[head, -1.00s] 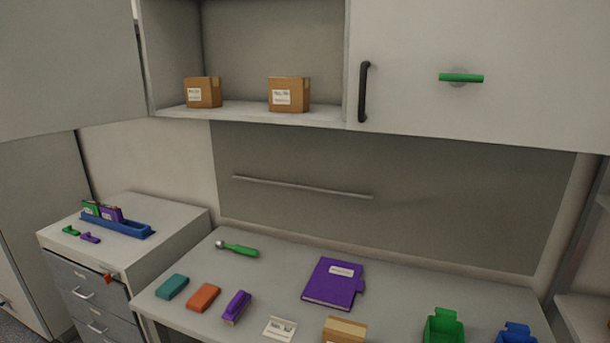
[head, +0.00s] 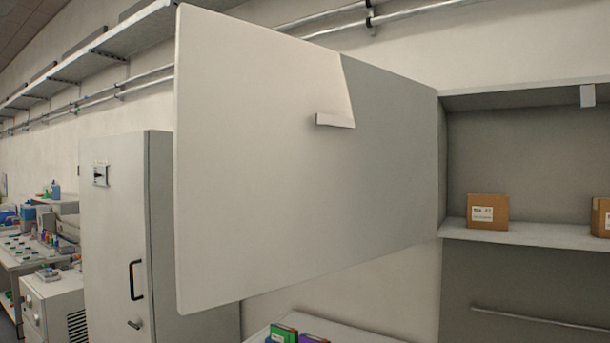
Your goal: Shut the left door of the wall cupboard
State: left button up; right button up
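The left door (head: 270,180) of the wall cupboard stands wide open in the head view, swung out towards me from the left edge of the cupboard. It is a large pale panel with a small light block (head: 335,121) on the face I see. The open compartment of the wall cupboard (head: 530,165) shows to its right, with a cardboard box (head: 487,211) on its shelf and part of a second box (head: 600,217) at the right edge. The door's other face is hidden. Neither of my grippers is in view.
A tall grey cabinet (head: 125,230) with a black handle stands behind the door at the left. Below the door, green and purple items (head: 290,334) sit on a low pale top. A rail (head: 540,318) runs along the wall under the cupboard. A cluttered bench (head: 30,245) is far left.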

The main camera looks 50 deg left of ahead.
aim_at(268, 197)
jog(key=j+z, duration=0.1)
jog(key=j, duration=0.35)
jog(key=k+j, duration=0.15)
jog(key=j, duration=0.3)
jog(key=j+z, duration=0.15)
jog(key=j, duration=0.3)
jog(key=k+j+z, duration=0.1)
jog(key=j, duration=0.3)
jog(key=k+j, duration=0.15)
jog(key=j, duration=0.3)
jog(key=k+j+z, duration=0.15)
jog(key=j, duration=0.25)
